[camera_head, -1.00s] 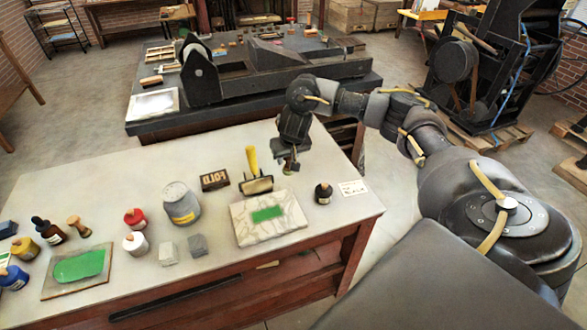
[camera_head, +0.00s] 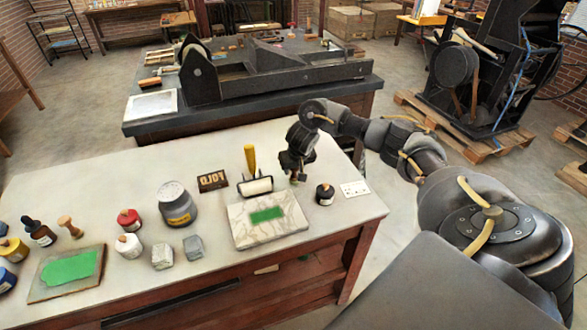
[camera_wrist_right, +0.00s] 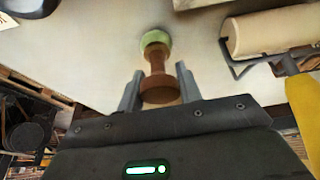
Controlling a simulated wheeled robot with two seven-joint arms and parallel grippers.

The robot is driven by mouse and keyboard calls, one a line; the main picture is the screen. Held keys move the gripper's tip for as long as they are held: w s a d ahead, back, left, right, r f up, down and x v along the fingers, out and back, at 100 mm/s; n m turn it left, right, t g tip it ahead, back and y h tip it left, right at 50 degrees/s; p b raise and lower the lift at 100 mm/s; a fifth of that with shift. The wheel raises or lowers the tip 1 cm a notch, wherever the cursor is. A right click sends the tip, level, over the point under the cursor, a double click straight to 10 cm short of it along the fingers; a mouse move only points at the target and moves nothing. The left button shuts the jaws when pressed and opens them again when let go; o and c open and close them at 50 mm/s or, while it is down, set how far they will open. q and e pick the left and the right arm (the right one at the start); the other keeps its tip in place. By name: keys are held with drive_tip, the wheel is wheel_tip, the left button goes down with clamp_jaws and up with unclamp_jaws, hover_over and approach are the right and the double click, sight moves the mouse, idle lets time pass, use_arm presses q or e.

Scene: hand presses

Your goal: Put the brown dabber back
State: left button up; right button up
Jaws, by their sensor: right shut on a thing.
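My right gripper (camera_head: 298,176) is low over the back right of the white table (camera_head: 345,215), behind the marble slab (camera_head: 237,218) with its green ink patch. In the right wrist view, the gripper (camera_wrist_right: 159,92) is shut on the brown dabber (camera_wrist_right: 158,82). The dabber has a brown wooden handle and a green pad pointing away from my wrist. In the head view the dabber is mostly hidden by the gripper; whether it touches the table is unclear. A lighter wooden dabber (camera_head: 69,226) stands at the table's left. My left gripper is not in view.
A roller (camera_head: 255,186) with a yellow handle lies behind the slab, left of the gripper. A dark jar (camera_head: 325,195) and a white card (camera_head: 354,189) are to its right. A grey can (camera_head: 177,205), several jars and a green-inked plate (camera_head: 48,293) are further left.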

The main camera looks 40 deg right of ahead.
drive_tip(key=o, duration=1)
drive_tip(key=shift+f, duration=0.1)
drive_tip(key=shift+s+a+r, duration=0.1)
drive_tip(key=shift+r, duration=0.4)
drive_tip(key=p+v, duration=0.5)
drive_tip(key=v, duration=0.6)
drive_tip(key=shift+r, duration=0.15)
